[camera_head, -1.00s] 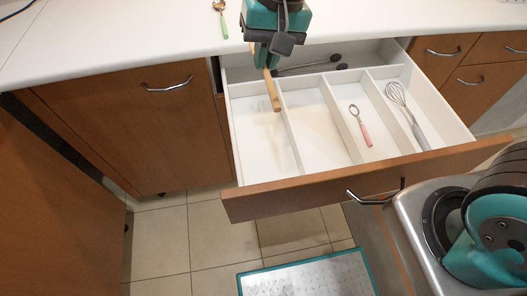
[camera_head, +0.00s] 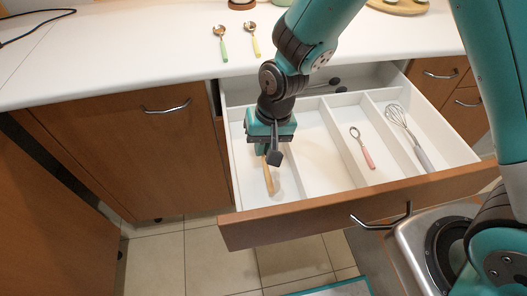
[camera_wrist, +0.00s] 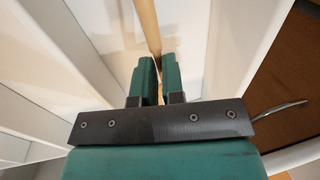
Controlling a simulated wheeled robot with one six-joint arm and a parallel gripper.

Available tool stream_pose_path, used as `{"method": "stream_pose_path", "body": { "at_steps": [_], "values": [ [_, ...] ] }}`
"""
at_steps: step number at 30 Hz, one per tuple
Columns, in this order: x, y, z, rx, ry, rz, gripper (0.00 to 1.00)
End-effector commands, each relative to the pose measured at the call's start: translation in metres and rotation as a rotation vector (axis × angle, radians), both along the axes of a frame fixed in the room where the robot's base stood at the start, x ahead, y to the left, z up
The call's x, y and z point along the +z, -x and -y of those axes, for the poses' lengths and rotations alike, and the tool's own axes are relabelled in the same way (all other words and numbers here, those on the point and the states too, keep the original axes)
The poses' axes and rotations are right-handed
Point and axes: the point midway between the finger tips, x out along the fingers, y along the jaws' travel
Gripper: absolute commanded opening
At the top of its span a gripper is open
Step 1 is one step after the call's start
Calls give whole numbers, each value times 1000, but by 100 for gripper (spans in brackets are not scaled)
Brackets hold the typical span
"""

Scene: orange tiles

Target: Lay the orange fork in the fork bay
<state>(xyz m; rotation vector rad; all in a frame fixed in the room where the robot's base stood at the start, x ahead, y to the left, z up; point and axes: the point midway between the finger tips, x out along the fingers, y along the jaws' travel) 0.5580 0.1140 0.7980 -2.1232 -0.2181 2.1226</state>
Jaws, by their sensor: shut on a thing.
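My gripper (camera_head: 265,151) is shut on the orange fork (camera_head: 268,178), which shows as a slim orange-tan bar pointing down and toward the drawer front. Its tines cannot be made out. The fork is over or inside the leftmost bay (camera_head: 248,188) of the open white drawer; I cannot tell whether it touches the floor. That bay holds nothing else visible. In the wrist view the fork (camera_wrist: 147,25) runs up from between the two green fingers (camera_wrist: 159,75). No label shows which bay is the fork bay.
The bay to the right looks empty. Farther right lie a pink-handled spoon (camera_head: 362,148) and a whisk (camera_head: 407,134) in separate bays. Dark utensils (camera_head: 335,84) lie in the back bay. Green- and yellow-handled spoons (camera_head: 221,42) (camera_head: 251,39) lie on the counter.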

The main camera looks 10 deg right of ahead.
Motion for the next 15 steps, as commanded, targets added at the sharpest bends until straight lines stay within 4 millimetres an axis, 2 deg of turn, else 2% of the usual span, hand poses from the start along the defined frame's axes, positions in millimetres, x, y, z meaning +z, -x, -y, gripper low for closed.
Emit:
{"method": "stream_pose_path", "body": {
  "at_steps": [1, 4, 15],
  "values": [
    [-10, 1, 0, 0, 2, -4, 0],
    [-23, 1, 0, 1, 2, -3, 0],
    [-29, 0, 0, 0, 0, -1, 0]
  ]
}}
